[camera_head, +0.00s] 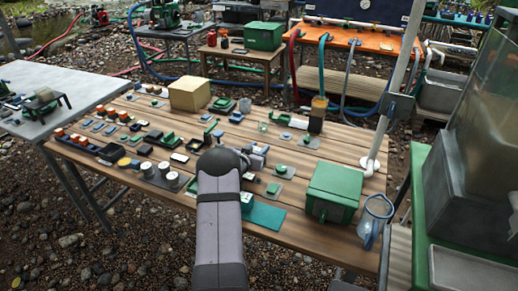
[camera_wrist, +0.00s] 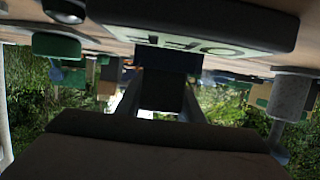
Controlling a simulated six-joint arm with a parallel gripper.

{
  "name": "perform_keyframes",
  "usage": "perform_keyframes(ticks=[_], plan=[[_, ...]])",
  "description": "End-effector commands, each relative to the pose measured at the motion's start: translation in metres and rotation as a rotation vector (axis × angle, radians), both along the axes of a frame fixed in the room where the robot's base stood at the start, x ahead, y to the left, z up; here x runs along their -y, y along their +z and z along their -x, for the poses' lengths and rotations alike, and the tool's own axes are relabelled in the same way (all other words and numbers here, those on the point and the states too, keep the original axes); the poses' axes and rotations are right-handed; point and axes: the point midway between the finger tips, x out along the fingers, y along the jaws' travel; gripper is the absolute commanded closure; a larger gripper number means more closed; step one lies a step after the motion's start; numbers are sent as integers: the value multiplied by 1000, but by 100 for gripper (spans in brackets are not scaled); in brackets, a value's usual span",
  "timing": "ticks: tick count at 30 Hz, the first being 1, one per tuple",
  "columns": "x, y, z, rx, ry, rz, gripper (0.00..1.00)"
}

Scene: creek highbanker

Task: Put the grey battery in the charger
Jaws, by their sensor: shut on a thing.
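My gripper (camera_wrist: 162,76) shows in the wrist view, which is upside down with the tabletop along the top. Its two fingers are shut on a dark block, which looks like the grey battery (camera_wrist: 162,93) in shade. In the head view my own arm covers the gripper and the battery, over the middle of the wooden table. I cannot pick out the charger for certain among the small dark and green devices around my arm. Any contact between the battery and what lies beyond it is too dark to tell.
A block with a pale label reading "OFF" (camera_wrist: 195,42) is close in the wrist view. On the wooden table (camera_head: 318,152) stand a green box (camera_head: 333,190), a clear jug (camera_head: 374,215), a cardboard box (camera_head: 189,94), a teal mat (camera_head: 264,217) and several small devices. A pole rises at right.

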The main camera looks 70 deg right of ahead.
Motion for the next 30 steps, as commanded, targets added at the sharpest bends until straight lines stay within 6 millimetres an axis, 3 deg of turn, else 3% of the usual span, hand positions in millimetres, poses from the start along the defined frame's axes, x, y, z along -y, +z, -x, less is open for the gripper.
perform_keyframes(ticks=[17,18,20,30], plan=[[-1,-16,1,-1,-1,-5,98],[-2,-18,1,-2,0,-8,59],[-2,-19,1,-3,0,-10,47],[-3,-19,2,-4,-1,-14,47]])
